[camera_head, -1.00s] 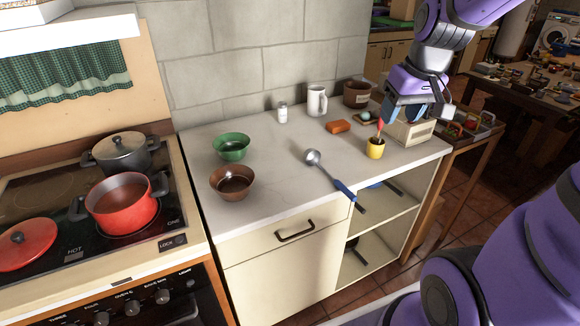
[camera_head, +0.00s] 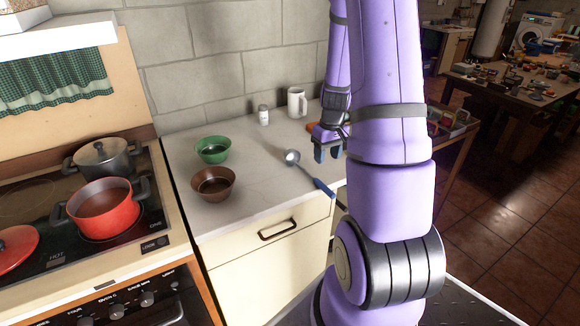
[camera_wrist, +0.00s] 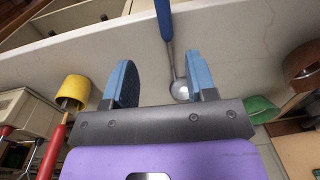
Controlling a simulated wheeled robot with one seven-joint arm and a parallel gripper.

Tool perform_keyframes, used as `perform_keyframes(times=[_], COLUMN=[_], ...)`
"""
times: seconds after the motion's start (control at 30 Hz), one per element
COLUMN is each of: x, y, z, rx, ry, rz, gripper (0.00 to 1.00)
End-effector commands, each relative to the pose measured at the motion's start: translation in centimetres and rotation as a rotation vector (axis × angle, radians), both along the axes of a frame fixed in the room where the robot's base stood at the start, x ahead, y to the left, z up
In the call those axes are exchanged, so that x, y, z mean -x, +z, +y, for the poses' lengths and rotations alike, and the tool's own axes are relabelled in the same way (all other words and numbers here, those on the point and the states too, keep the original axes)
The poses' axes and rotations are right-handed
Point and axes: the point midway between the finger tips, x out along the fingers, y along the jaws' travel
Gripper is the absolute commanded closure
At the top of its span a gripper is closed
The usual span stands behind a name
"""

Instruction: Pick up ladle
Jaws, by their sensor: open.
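The ladle (camera_head: 308,174) lies on the white countertop, its steel bowl toward the back wall and its blue handle at the counter's front edge. In the wrist view the ladle (camera_wrist: 170,55) shows beyond my fingertips, its blue handle at the top and its round bowl close to the right finger. My gripper (camera_head: 328,150) points down above the counter, to the right of the ladle's shaft. In the wrist view my gripper (camera_wrist: 160,75) has its two blue fingers apart with nothing held between them. Whether the fingers are level with the ladle cannot be told.
A brown bowl (camera_head: 213,184) and a green bowl (camera_head: 212,149) stand left of the ladle. A shaker (camera_head: 263,115) and a white mug (camera_head: 297,102) stand at the back. A yellow cup (camera_wrist: 74,90) shows in the wrist view. The stove holds a red pot (camera_head: 104,208).

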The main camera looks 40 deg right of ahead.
Motion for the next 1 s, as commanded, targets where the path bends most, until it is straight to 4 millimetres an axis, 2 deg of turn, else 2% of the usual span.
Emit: perform_keyframes(times=[0.3,0.57,0.8,1.0], x=[0.0,-0.1,-0.2,-0.3], y=[-4.2,-5.7,-8.9,-10.2], z=[0.3,0.6,1.2,1.3], rx=[-0.003,-0.001,-0.001,0.000], ry=[0.000,0.001,-0.002,0.001], rz=[0.002,0.002,0.002,0.000], gripper=[0.49,0.49,0.49,0.49])
